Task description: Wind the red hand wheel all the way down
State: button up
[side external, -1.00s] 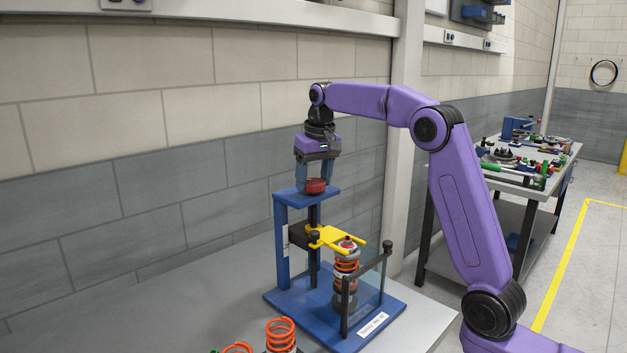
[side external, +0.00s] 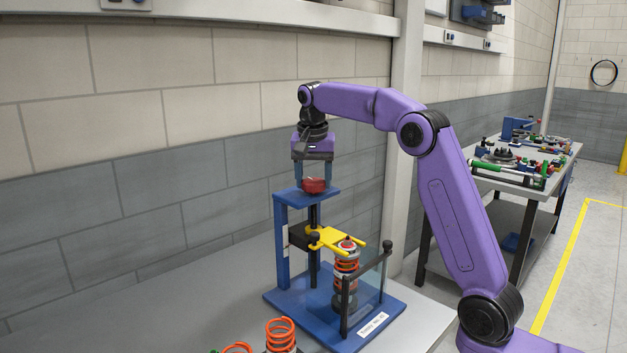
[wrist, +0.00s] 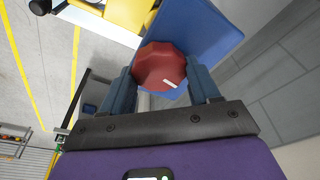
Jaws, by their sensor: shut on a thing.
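The red hand wheel (side external: 313,186) sits on top of the blue fixture frame (side external: 282,240). In the wrist view the wheel (wrist: 158,66) is faceted, with a white mark on it, between the two blue fingers. My gripper (side external: 313,184) points down and is shut on the wheel; it also shows in the wrist view (wrist: 160,80). Below the wheel, a yellow fork (side external: 330,238) on a black carriage (side external: 300,236) reaches over an orange spring (side external: 346,267) on a strut. The fork is close to the top of the spring; I cannot tell whether they touch.
A clear guard (side external: 368,288) with black posts stands at the fixture's front right. Loose orange springs (side external: 281,333) stand on the grey table at the front. A wall is close behind the fixture. A second bench (side external: 525,165) with parts stands at the right.

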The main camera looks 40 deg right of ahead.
jog(key=m+g, duration=0.1)
jog(key=m, duration=0.5)
jog(key=shift+a+m, duration=0.1)
jog(key=shift+m, duration=0.3)
jog(key=m, duration=0.3)
jog(key=m+g, duration=0.1)
jog(key=m, duration=0.2)
jog(key=shift+m+g, duration=0.3)
jog(key=shift+m, duration=0.1)
jog(key=o, duration=1)
